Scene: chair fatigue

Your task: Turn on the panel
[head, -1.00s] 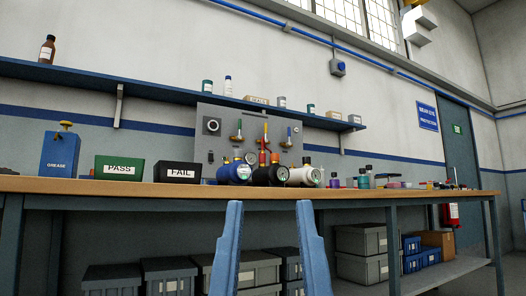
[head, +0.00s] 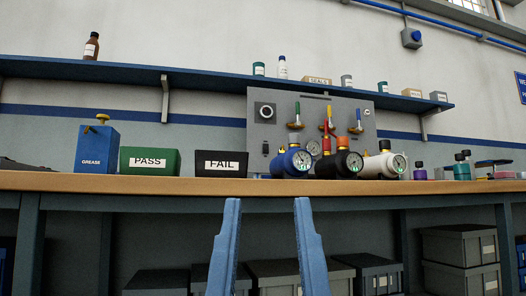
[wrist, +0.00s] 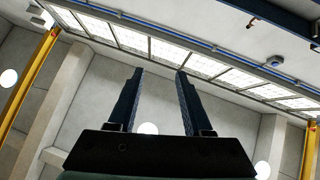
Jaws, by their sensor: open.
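The grey panel (head: 353,104) stands at the back of the workbench in the head view. It carries a round black-ringed knob or button (head: 265,112) at its upper left, a small dark switch (head: 265,147) below that, and valves with coloured handles. In the wrist view my gripper (wrist: 160,72) points toward the ceiling and windows.
On the workbench (head: 130,184) are a blue grease box (head: 97,148), a green PASS bin (head: 150,161) and a black FAIL bin (head: 221,163). Small bottles stand at the right. A blue shelf (head: 200,80) runs above. Grey boxes (head: 460,245) sit below.

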